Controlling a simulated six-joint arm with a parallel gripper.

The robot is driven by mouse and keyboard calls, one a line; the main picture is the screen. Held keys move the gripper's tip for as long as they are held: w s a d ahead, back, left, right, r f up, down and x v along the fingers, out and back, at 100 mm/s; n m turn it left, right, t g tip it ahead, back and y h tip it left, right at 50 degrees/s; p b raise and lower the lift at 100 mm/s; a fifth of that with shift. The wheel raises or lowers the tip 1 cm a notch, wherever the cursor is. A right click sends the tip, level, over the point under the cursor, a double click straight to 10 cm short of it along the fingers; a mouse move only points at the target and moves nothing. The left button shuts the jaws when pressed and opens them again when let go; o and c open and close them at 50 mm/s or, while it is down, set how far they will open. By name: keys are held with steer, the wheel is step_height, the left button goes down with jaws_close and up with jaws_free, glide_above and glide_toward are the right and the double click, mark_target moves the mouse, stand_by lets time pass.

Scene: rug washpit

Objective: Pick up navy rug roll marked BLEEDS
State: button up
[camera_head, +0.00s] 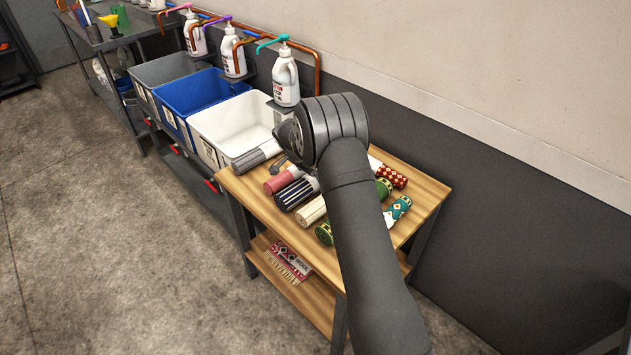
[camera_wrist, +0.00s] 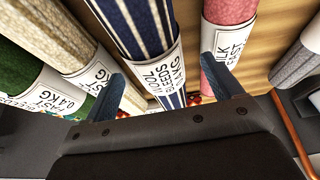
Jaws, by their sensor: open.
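The navy rug roll with white stripes (camera_head: 293,195) lies on the wooden table among other rolls. It runs through the middle of the wrist view (camera_wrist: 140,22), with a white label (camera_wrist: 155,77) reading WOOL and BLEEDS upside down. My gripper (camera_wrist: 168,68) is open and empty. Its two fingers show on either side of the navy roll's label, the right one in front of the pink roll. I cannot tell how far the fingers are above the rolls. In the head view my wrist hides most of the gripper.
A pink roll (camera_head: 281,180) lies close beside the navy one, a cream roll (camera_head: 312,210) on its other side. Grey, green and red rolls share the wooden table (camera_head: 425,190). White (camera_head: 215,140), blue and grey tubs, pump bottles and a copper pipe stand behind to the left.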

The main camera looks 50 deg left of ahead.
steer(key=x, duration=0.5)
steer(key=shift+w+d+r, duration=0.1)
steer(key=shift+w+d, duration=0.05)
steer(key=shift+d, duration=0.1)
steer(key=shift+r, duration=0.1)
steer(key=c, duration=1.3)
